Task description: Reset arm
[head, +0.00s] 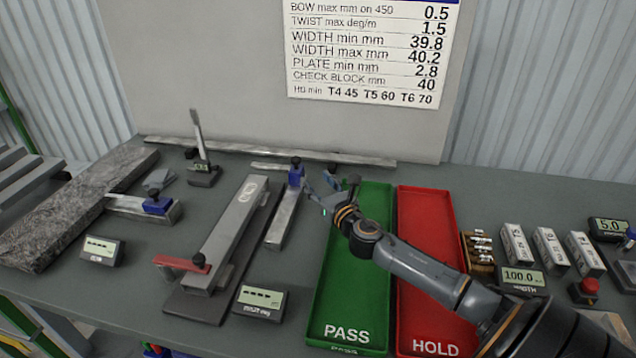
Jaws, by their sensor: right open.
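My right arm reaches in from the lower right, across the red HOLD tray and over the green PASS tray. My right gripper (322,190) is open, with its fingers pointing left near the far left edge of the green tray. It is close to a metal bar with a blue block on it (296,176); I cannot tell whether they touch. I see nothing between the fingers. My left gripper is not in view.
The green PASS tray (343,292) and red HOLD tray (436,300) show no parts inside. A long gauge fixture (232,225), a granite slab (75,205) and small displays (259,303) stand left. Labelled blocks (551,250) and a red button (590,286) stand right.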

